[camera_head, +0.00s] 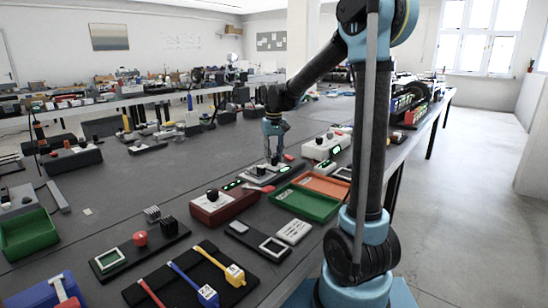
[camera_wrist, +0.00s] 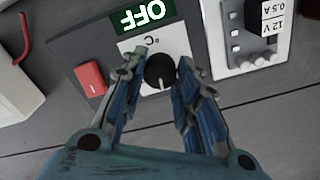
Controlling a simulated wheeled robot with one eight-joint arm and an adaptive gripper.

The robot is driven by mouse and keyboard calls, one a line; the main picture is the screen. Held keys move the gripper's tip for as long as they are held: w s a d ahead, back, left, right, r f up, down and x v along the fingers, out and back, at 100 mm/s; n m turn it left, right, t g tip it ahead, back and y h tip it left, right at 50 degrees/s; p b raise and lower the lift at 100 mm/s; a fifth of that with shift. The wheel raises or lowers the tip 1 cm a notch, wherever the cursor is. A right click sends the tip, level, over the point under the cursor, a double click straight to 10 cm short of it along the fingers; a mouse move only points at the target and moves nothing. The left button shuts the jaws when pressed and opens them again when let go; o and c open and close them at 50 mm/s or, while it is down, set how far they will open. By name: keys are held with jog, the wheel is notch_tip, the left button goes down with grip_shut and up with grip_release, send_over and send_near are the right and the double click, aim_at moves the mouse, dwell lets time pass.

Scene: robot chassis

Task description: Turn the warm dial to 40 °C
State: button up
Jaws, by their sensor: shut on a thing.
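In the wrist view, the black round dial (camera_wrist: 159,69) sits on a white panel (camera_wrist: 182,43) marked °C. A white pointer mark on the dial points toward the bottom of the picture. My gripper (camera_wrist: 160,77) has one finger on each side of the dial and is shut on it. A green display (camera_wrist: 143,17) beside the panel reads OFF, and a red switch (camera_wrist: 90,78) is to the left. The scale numbers are not readable. In the head view, my gripper (camera_head: 274,158) reaches down to the grey device on the bench, and the dial is hidden.
In the wrist view, a white unit (camera_wrist: 248,45) labelled 12 V 0.5 A stands close on the right. In the head view, a red box (camera_head: 222,206) with a black knob, a green tray (camera_head: 306,202) and an orange tray (camera_head: 322,184) lie nearby on the crowded bench.

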aim_at(274, 158)
jog(key=shift+n, duration=1.1)
jog(key=o, duration=1.1)
jog(key=shift+c, duration=0.2)
notch_tip(274, 158, up, 12)
